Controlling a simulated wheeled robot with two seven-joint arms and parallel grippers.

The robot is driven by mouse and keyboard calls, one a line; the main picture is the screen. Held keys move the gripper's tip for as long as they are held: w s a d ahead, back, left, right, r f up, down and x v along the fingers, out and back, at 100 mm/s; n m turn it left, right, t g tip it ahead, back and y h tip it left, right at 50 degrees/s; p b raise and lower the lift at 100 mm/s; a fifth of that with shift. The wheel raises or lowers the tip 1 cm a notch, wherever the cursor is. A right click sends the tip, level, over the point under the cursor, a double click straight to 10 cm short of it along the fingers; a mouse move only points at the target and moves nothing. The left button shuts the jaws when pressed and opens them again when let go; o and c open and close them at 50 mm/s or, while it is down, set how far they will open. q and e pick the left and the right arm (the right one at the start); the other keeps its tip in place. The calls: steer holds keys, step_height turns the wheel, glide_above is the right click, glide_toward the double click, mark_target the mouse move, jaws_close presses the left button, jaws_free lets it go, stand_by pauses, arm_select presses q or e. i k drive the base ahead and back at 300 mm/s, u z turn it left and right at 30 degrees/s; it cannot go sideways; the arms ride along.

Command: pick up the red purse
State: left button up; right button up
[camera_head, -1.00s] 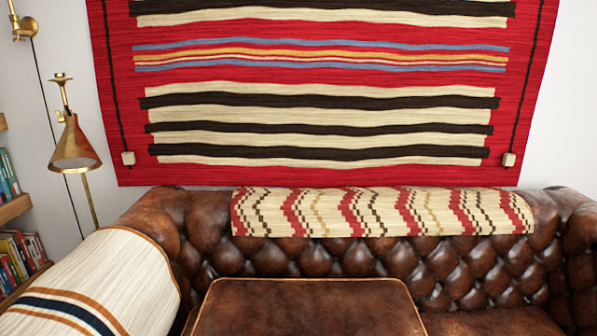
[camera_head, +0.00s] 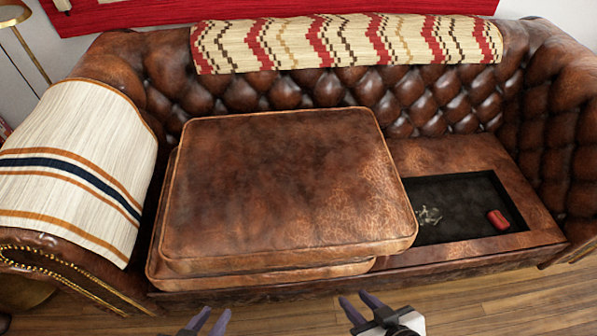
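A small red purse (camera_head: 498,219) lies in the right part of a dark recessed compartment (camera_head: 462,198) in the sofa seat. My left gripper (camera_head: 208,322) shows at the bottom edge, in front of the sofa, with its two fingers apart and nothing between them. My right gripper (camera_head: 360,303) is at the bottom right of centre, also with fingers apart and empty. Both grippers are well apart from the purse, which lies up and to the right of the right gripper.
Stacked brown leather cushions (camera_head: 285,185) cover the left and middle seat beside the compartment. A small pale tangled item (camera_head: 429,216) lies in the compartment's left part. The sofa's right arm (camera_head: 568,130) rises beyond it. Wooden floor (camera_head: 500,305) shows in front.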

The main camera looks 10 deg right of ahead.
mark_target(495, 218)
steer(key=z, duration=2.6)
steer(key=i, duration=2.25)
steer(key=u, duration=3.15)
